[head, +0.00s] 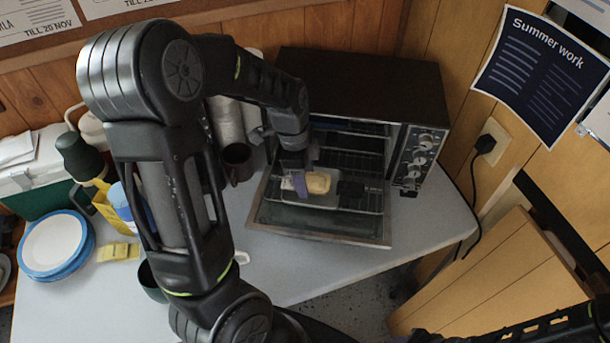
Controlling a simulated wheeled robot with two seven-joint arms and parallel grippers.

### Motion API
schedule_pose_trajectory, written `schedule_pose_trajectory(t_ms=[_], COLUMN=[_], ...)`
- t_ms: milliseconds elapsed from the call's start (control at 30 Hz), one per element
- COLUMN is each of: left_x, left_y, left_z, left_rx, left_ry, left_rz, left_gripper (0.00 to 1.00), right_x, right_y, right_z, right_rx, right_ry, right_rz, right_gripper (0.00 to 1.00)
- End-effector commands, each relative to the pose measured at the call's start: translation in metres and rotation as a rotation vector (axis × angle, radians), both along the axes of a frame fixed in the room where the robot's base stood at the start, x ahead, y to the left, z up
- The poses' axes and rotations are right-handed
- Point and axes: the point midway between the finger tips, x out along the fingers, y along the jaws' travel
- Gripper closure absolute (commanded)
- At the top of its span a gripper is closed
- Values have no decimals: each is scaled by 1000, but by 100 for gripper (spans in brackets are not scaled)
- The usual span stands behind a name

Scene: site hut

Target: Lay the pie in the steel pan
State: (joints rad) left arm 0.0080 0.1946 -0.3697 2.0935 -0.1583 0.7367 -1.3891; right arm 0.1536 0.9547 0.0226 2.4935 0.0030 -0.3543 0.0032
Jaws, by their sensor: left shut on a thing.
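A small pale golden pie (318,183) shows at the mouth of the open toaster oven, with a purple and white piece (299,184) against its left side. My left gripper (296,172) reaches down there from above and is shut on the pie; its fingertips are partly hidden and small. The steel pan (327,200) is a shallow tray below the pie, over the lowered oven door. I cannot tell whether the pie touches it. A dark patch lies just right of the pie. My right gripper is outside the view; only part of that arm shows at the lower right.
The toaster oven (370,90) stands at the back, its glass door (318,225) lowered over the grey table (420,215). A dark mug (238,162) and paper rolls stand left of it. Plates (55,243) and a cool box (45,190) are far left. The table's right side is clear.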

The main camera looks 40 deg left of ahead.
Motion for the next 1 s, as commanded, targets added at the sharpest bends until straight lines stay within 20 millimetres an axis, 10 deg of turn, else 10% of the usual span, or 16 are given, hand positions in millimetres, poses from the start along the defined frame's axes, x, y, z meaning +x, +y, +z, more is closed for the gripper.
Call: schedule_pose_trajectory(t_ms=[333,367,433,1000], left_x=[1,1,0,1], left_y=[0,0,0,3], left_z=[-4,-2,-2,25], left_rx=[0,0,0,0], left_ry=[-2,-2,-2,-7], left_rz=[0,0,0,2], left_gripper=[90,44,38,37], right_x=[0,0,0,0], right_y=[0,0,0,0], right_z=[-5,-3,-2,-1], right_rx=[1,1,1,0], right_ry=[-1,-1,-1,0], right_rz=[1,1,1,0], right_gripper=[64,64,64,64])
